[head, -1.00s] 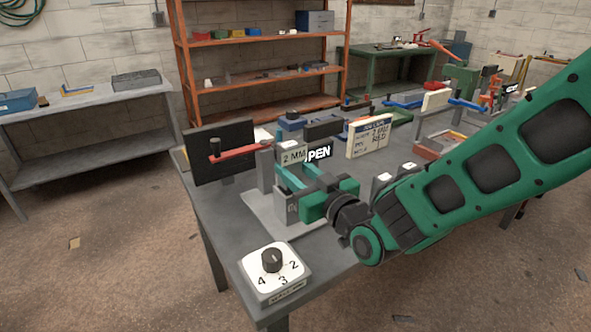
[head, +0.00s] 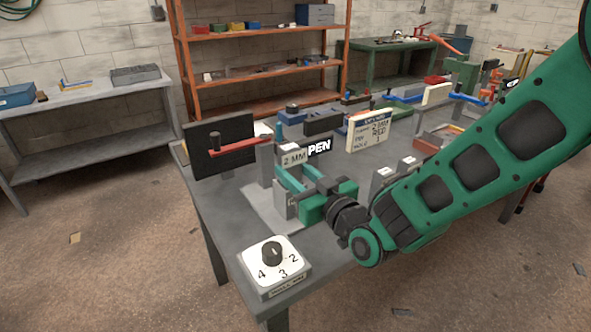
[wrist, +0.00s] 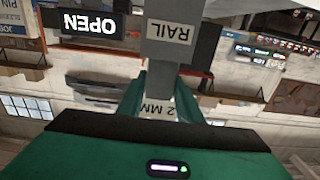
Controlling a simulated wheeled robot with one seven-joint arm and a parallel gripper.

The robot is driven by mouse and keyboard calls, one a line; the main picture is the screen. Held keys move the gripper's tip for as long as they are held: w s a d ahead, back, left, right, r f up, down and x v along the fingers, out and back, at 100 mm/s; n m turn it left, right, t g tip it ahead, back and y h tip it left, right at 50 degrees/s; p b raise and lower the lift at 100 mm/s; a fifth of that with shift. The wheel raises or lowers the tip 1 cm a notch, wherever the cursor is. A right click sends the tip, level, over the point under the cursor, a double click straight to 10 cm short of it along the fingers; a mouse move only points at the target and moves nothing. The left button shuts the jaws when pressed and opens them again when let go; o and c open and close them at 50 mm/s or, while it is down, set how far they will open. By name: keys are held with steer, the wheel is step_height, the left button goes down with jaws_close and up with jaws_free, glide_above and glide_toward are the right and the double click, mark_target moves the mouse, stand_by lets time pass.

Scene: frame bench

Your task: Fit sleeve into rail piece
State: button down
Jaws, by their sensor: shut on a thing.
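My green gripper (head: 283,178) is low over the front left of the grey bench, its two teal fingers closed on a small grey piece labelled 2 MM (head: 293,157), which I take to be the sleeve. The fingers hide most of it. In the wrist view the 2 MM label (wrist: 158,110) shows between the fingers. A grey block labelled RAIL (wrist: 172,32), the rail piece, stands just beyond them; in the head view I take it to be the grey upright (head: 265,162). Whether sleeve and rail piece touch is hidden.
A black panel with a red bar (head: 237,148) stands left of the gripper. A dial box (head: 273,258) is at the front corner. A dark OPEN sign (head: 319,147) and a cream card (head: 369,131) stand behind. Two grey blocks are close to my arm.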

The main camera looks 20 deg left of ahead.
steer(key=shift+f, duration=1.3)
steer(key=shift+f, duration=0.1)
steer(key=c, duration=1.2)
jaws_free()
steer(key=shift+s, duration=0.1)
